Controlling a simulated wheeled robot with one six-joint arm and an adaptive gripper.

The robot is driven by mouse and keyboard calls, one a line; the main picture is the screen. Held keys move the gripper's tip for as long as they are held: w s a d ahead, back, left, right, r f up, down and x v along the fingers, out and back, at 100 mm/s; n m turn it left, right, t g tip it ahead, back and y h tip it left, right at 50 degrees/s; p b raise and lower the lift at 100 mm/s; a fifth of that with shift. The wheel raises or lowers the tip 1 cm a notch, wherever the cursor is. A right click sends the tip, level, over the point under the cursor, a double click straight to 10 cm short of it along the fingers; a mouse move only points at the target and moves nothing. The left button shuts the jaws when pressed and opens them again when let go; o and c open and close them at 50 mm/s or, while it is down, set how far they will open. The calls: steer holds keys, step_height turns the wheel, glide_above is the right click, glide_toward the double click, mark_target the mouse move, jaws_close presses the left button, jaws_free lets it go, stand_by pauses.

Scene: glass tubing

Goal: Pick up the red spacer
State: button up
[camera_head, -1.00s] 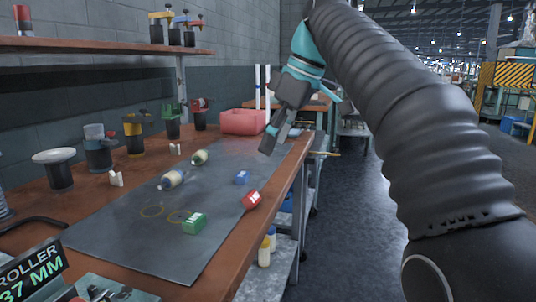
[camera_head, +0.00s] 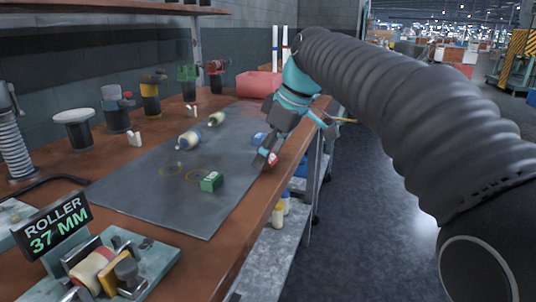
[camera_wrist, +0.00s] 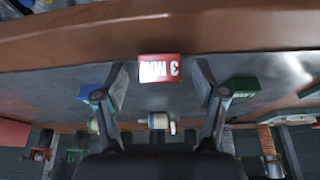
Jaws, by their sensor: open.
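The red spacer (camera_head: 273,159) sits on the grey mat (camera_head: 150,190) near the bench's front edge, partly hidden by my gripper (camera_head: 264,158) in the head view. In the wrist view the red spacer (camera_wrist: 160,69) shows a white label reading 3 MM, upside down. My gripper (camera_wrist: 161,82) is open, with one finger on each side of the spacer in that view. I see a gap between the spacer and each finger. Whether the fingertips are down at its height is hard to tell.
A green block (camera_head: 211,181) and a blue block (camera_head: 258,138) lie on the mat on either side. Two pale rollers (camera_head: 188,140) lie farther back. A pink bin (camera_head: 257,84) stands at the far end. A roller fixture (camera_head: 98,268) with a 37 MM sign is at near left.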

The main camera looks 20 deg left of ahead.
steer(key=shift+a+f, duration=0.1)
steer(key=shift+f, duration=0.15)
steer(key=shift+c, duration=0.3)
steer(key=c, duration=1.2)
steer(key=shift+o, duration=0.2)
steer(key=shift+d, duration=1.3)
steer(key=o, duration=1.2)
